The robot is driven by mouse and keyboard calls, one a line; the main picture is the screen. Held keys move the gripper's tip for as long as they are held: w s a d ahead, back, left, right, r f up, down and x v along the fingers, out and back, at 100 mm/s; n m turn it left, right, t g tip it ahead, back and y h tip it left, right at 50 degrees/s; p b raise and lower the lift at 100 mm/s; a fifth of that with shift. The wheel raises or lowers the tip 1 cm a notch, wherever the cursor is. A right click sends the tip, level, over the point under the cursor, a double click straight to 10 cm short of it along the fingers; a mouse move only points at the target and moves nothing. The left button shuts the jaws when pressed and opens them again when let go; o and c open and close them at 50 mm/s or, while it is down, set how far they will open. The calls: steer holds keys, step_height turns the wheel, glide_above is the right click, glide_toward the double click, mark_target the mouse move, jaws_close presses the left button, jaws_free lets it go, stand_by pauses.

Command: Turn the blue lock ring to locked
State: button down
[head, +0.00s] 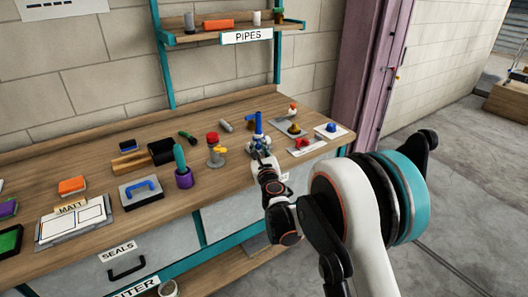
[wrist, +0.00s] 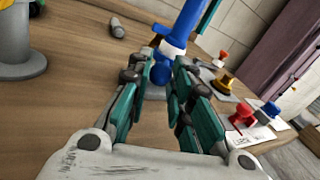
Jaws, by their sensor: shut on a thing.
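A blue fitting with a lever-like top stands upright on the workbench in the head view. Its blue lock ring (head: 258,139) is low on the fitting, close to my gripper (head: 260,151). In the wrist view the blue lock ring (wrist: 160,74) shows between the teal fingers of my gripper (wrist: 164,70), which is shut on it from both sides. A blue upright part (wrist: 184,22) rises above the fingertips. The fingers hide part of the ring, and I cannot read any lock mark on it.
On the workbench (head: 110,225), a red-topped grey fitting (head: 214,150) stands left of my gripper. Red (head: 302,143) and blue (head: 331,127) knobbed pieces lie to the right.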

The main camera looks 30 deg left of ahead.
steer(key=shift+a, duration=0.1)
stand_by(0.5)
steer(key=c, duration=1.7)
jaws_free()
steer(key=shift+s, duration=0.1)
steer(key=v, duration=1.1)
steer(key=shift+s, duration=0.45)
steer(key=shift+d+m+t+h, duration=0.2)
steer(key=shift+m+t+h, duration=0.1)
